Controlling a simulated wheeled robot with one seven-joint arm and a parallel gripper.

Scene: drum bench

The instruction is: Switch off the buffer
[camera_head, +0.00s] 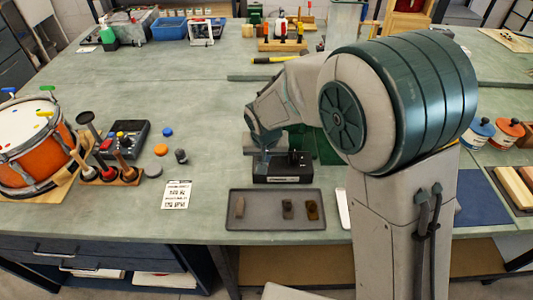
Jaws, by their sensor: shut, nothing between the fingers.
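What looks like the buffer, a dark green machine (328,149) with a black control box (284,177) in front, stands at the middle of the bench, partly hidden behind my arm. A small dark knob or lever (293,157) stands up on the box's top; its setting is too small to tell. My gripper (262,168) points down at the left part of the black box, left of the knob. It is shut and empty. I cannot tell whether its tips touch the box.
A grey tray (270,224) with several small blocks lies in front of the box. To the left are a label card (177,195), a rack of mallets (108,177), a dark control device (127,136) and an orange drum (38,150).

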